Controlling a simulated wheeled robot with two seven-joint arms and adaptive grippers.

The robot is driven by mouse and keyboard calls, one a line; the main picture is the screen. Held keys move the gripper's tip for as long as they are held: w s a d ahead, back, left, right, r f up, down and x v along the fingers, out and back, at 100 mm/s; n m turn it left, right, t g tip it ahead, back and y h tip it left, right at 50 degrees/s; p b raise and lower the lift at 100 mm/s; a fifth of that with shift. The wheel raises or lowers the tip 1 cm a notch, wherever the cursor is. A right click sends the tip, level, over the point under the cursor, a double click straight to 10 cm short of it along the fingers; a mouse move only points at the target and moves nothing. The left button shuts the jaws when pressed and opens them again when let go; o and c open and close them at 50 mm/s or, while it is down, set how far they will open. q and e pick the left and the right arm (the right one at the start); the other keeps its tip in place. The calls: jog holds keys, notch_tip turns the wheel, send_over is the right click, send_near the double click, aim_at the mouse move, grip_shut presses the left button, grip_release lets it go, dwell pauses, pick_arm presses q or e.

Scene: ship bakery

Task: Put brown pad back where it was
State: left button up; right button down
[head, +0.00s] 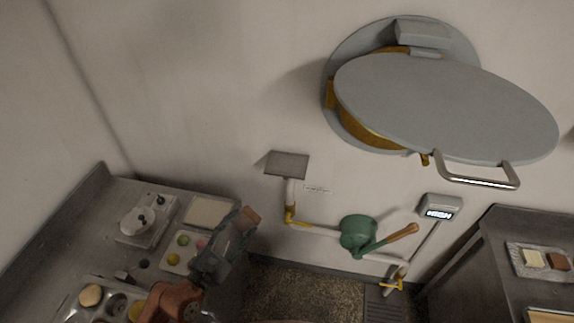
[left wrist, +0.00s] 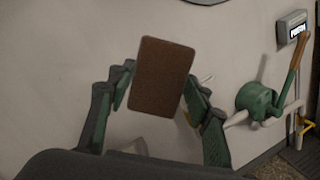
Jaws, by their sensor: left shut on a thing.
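A brown pad (left wrist: 161,76) is held between the two green fingers of my left gripper (left wrist: 160,88), in front of the pale wall in the left wrist view. The pad looks flat and rectangular, tilted slightly. In the head view my left gripper (head: 237,233) is above the right end of the left counter, with the brown pad (head: 248,216) at its tip. A grey tray (head: 520,267) on the right counter holds a cream pad (head: 533,258) and another brown piece (head: 558,261). My right gripper is not in view.
The left counter (head: 95,215) bears a white scale-like device (head: 147,222), a pale square tray (head: 207,212), a tray with coloured rounds (head: 181,251) and a muffin tin (head: 68,309). A green valve with a wooden handle (head: 358,234) and a large round hatch (head: 440,105) stick out from the wall.

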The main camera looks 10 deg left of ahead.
pick_arm(q)
jog(key=shift+s+a+f+m+g+h, duration=0.2)
jog(key=shift+a+f+m+g+h, duration=0.35)
jog(key=shift+g+h, duration=0.3)
jog(key=shift+s+a+f+m+g+h, duration=0.15)
jog(key=shift+a+f+m+g+h, duration=0.15)
jog(key=shift+m+g+h, duration=0.5)
